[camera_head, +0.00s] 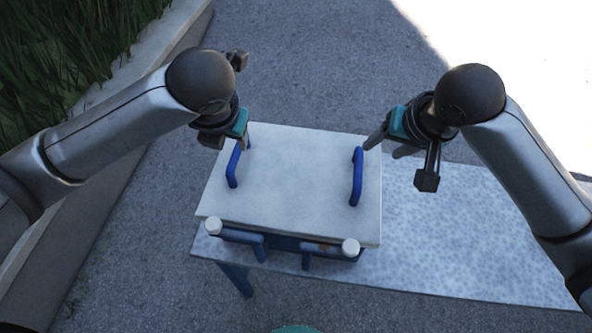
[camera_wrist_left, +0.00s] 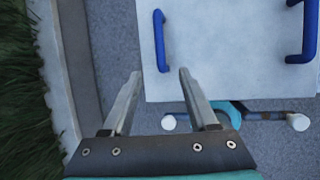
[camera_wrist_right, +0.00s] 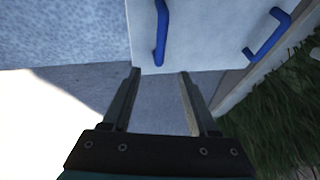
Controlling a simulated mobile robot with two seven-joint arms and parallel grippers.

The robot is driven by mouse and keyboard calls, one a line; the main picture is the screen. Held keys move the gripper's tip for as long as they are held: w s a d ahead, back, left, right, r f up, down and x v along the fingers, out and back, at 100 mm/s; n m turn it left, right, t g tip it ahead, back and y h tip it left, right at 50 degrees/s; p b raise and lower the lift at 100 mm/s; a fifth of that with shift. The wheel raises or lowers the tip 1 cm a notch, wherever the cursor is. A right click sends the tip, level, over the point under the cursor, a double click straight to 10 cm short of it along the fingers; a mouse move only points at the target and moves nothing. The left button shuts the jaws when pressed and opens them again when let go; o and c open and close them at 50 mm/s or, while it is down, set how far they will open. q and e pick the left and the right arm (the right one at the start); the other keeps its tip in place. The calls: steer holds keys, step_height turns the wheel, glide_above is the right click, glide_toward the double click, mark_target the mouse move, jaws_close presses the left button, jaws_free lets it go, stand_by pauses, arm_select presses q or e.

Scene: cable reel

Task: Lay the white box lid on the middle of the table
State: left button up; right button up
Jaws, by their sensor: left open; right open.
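The white box lid (camera_head: 290,180) lies at the left end of the table (camera_head: 460,240), apparently over a blue box (camera_head: 283,242) that it mostly hides. It has a blue left handle (camera_head: 233,168) and a blue right handle (camera_head: 356,180). My left gripper (camera_head: 228,144) is open near the far end of the left handle. In the left wrist view, its fingers (camera_wrist_left: 157,75) are empty, with the handle (camera_wrist_left: 160,40) ahead. My right gripper (camera_head: 384,147) is open near the far end of the right handle. In the right wrist view, its empty fingers (camera_wrist_right: 158,73) point toward that handle (camera_wrist_right: 161,35).
The speckled table top right of the lid is clear. Blue bars with white knobs (camera_head: 350,248) stick out below the lid's near edge. A kerb (camera_head: 150,75) with grass (camera_head: 60,50) runs along the left. Grey pavement surrounds the table.

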mark_target(235, 156)
arm_select(q)
steer(key=x, duration=1.5)
steer(key=shift+f, duration=0.15)
arm_select(e)
steer(key=x, duration=1.5)
steer(key=shift+a+f, duration=0.1)
arm_select(q)
steer(key=shift+c, duration=0.3)
arm_select(e)
steer(key=shift+c, duration=0.3)
arm_select(q)
jaws_close()
arm_select(e)
jaws_close()
arm_select(q)
steer(key=shift+w, duration=0.1)
arm_select(e)
steer(key=shift+w, duration=0.1)
